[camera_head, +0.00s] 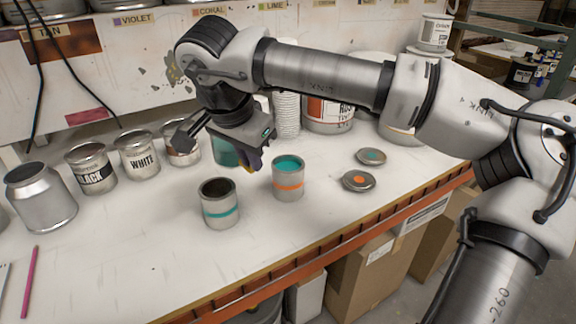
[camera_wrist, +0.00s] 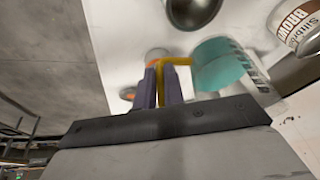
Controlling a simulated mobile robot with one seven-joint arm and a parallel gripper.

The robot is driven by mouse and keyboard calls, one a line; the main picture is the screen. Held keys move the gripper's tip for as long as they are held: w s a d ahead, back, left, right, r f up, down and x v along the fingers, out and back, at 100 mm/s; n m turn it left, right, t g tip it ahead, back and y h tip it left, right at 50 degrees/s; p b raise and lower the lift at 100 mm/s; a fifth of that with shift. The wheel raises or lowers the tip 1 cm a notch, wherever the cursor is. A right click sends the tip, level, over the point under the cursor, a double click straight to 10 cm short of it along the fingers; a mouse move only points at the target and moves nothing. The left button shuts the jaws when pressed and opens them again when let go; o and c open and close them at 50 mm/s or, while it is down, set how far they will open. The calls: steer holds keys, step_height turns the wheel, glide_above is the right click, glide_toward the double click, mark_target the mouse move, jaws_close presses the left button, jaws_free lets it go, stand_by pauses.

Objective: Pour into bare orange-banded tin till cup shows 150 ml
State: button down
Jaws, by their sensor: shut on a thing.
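The bare tin with the orange band (camera_head: 288,186) stands upright and open on the bench, with teal paint inside near its rim. My gripper (camera_head: 250,162) is to the left of this tin and above the bench. In the wrist view its purple fingers (camera_wrist: 163,88) are shut on the yellow handle (camera_wrist: 175,62) of the measuring cup. The cup (camera_wrist: 222,65) holds teal liquid and has dark markings on its side; I cannot read the level. In the head view the cup (camera_head: 222,152) is partly hidden behind my gripper.
An open tin with a teal band (camera_head: 220,208) stands front left of the orange-banded tin. Lids with a teal dot (camera_head: 371,156) and an orange dot (camera_head: 358,181) lie to the right. BLACK (camera_head: 92,170) and WHITE (camera_head: 139,157) tins stand left. The bench's front edge is close.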

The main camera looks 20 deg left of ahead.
steer(key=shift+w+d+f+m+g+y+b, duration=0.15)
steer(key=shift+w+d+f+g+y+b, duration=0.1)
steer(key=shift+d+f+g+y+b, duration=0.5)
steer(key=shift+w+d+f+m+g+y+b, duration=0.1)
steer(key=shift+w+d+f+g+y+b, duration=0.2)
steer(key=shift+f+y+b, duration=0.5)
steer(key=shift+w+d+f+m+g+y+b, duration=0.2)
steer(key=shift+d+f+g+y+b, duration=0.25)
steer(key=shift+y+b, duration=0.65)
steer(key=shift+w+d+f+y, duration=0.1)
steer(key=shift+y, duration=0.15)
steer(key=shift+f+g+y+b, duration=0.45)
steer(key=shift+y+b, duration=0.1)
steer(key=shift+y, duration=0.15)
stand_by(0.4)
steer(key=shift+r+g+y, duration=0.25)
steer(key=shift+r+y, duration=0.1)
steer(key=shift+y, duration=0.45)
stand_by(1.7)
steer(key=shift+f+y, duration=0.3)
steer(key=shift+y, duration=0.1)
stand_by(1.1)
